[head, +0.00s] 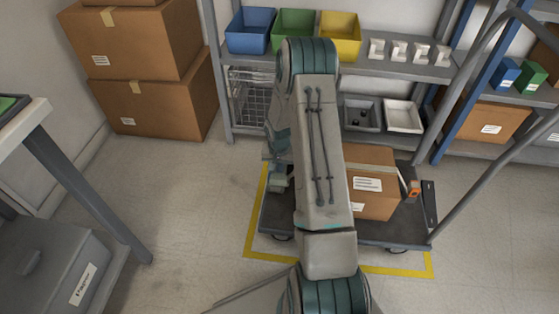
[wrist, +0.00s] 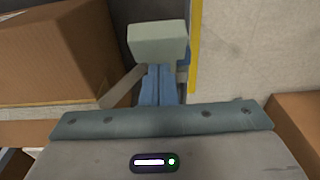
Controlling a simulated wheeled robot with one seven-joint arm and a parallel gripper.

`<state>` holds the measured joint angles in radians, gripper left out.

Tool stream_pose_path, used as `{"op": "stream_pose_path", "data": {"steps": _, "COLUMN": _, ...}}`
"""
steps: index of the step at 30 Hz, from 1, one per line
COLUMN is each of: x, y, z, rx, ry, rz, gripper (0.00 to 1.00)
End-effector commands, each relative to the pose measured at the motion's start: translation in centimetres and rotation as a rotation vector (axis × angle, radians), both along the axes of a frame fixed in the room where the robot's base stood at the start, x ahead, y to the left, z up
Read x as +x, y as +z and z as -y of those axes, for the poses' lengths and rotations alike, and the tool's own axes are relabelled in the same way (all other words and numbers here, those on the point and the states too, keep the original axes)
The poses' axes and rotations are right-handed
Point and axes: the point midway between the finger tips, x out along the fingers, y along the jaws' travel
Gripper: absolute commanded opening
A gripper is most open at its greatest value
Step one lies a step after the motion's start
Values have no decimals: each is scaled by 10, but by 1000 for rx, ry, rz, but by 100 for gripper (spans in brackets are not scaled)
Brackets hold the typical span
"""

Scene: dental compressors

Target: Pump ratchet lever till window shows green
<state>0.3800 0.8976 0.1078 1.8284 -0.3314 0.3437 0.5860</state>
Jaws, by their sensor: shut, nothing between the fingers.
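In the head view my gripper (head: 277,182) is partly hidden behind my arm, low beside the left side of the cart. In the wrist view my gripper (wrist: 158,45) shows pale closed fingertips with blue parts behind them; it is shut and empty. A slanted grey-brown bar (wrist: 123,86) shows just left of the fingers; I cannot tell whether it is the ratchet lever or whether the fingers touch it. No indicator window, green or otherwise, can be made out. My arm hides part of the cart's left side.
A dark cart (head: 400,232) carries a cardboard box (head: 373,205) and a small orange item (head: 413,190), inside yellow floor tape (head: 400,270). Shelving (head: 370,68) with coloured bins stands behind. Stacked boxes (head: 165,100) are at the back left. Floor left of the cart is clear.

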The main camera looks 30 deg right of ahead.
Motion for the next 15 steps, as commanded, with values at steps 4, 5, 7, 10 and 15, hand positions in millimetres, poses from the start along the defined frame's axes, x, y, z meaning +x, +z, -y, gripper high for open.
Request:
{"op": "stream_pose_path", "data": {"steps": 4, "x": -5, "y": -12, "z": -3, "rx": 0, "ry": 1, "rz": -2, "gripper": 0}}
{"op": "stream_pose_path", "data": {"steps": 5, "x": -5, "y": -13, "z": -3, "rx": 0, "ry": 1, "rz": -1, "gripper": 0}}
{"op": "stream_pose_path", "data": {"steps": 7, "x": -6, "y": -14, "z": -4, "rx": 0, "ry": 1, "rz": -1, "gripper": 0}}
{"op": "stream_pose_path", "data": {"steps": 10, "x": -6, "y": -13, "z": -4, "rx": -1, "ry": 0, "rz": -1, "gripper": 0}}
{"op": "stream_pose_path", "data": {"steps": 15, "x": -6, "y": -13, "z": -4, "rx": 0, "ry": 0, "rz": -1, "gripper": 0}}
